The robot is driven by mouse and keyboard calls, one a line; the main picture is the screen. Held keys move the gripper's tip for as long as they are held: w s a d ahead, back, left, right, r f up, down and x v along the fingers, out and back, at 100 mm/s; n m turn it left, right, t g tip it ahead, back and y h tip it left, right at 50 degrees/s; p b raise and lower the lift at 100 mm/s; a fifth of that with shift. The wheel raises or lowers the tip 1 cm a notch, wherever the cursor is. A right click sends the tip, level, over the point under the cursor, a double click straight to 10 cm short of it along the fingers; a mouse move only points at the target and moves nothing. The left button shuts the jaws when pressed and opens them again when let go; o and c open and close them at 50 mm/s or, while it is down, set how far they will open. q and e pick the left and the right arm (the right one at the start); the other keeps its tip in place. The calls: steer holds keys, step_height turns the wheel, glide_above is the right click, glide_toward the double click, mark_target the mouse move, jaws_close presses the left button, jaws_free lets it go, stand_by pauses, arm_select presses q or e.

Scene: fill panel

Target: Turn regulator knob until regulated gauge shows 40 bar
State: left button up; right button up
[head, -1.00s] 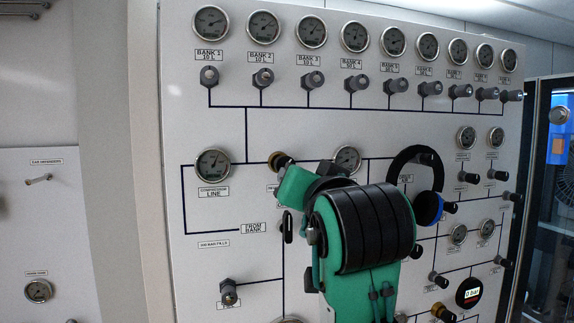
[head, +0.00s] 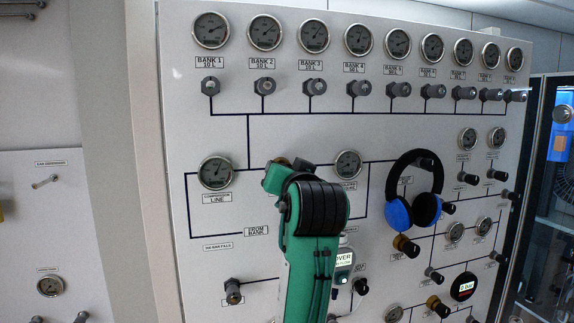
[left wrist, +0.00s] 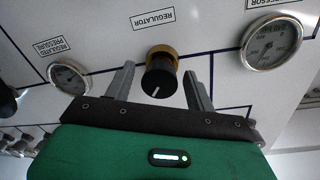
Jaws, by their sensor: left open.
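The regulator knob (left wrist: 158,84) is black with a white mark and a gold collar. In the left wrist view it sits under the upside-down REGULATOR label. My left gripper (left wrist: 160,73) is open, with one finger on each side of the knob and visible gaps to it. The regulated pressure gauge (left wrist: 70,77) is left of the knob in that view. In the head view this gauge (head: 347,165) is right of my green and black left arm, which hides most of the knob. Its needle reading is too small to tell. My right gripper is not in view.
Black headphones with blue pads (head: 412,195) hang on the panel right of the regulated gauge. The compression line gauge (head: 215,172) is left of my arm. A row of bank gauges and valves (head: 358,89) runs above. A lit display (head: 343,259) is partly behind my arm.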

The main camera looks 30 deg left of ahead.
arm_select(q)
steer(key=shift+w+a, duration=0.2)
steer(key=c, duration=0.9)
steer(key=shift+n+b, duration=0.3)
steer(key=shift+b, duration=0.2)
steer(key=shift+c, duration=0.2)
steer(key=o, duration=0.9)
steer(key=shift+o, duration=0.2)
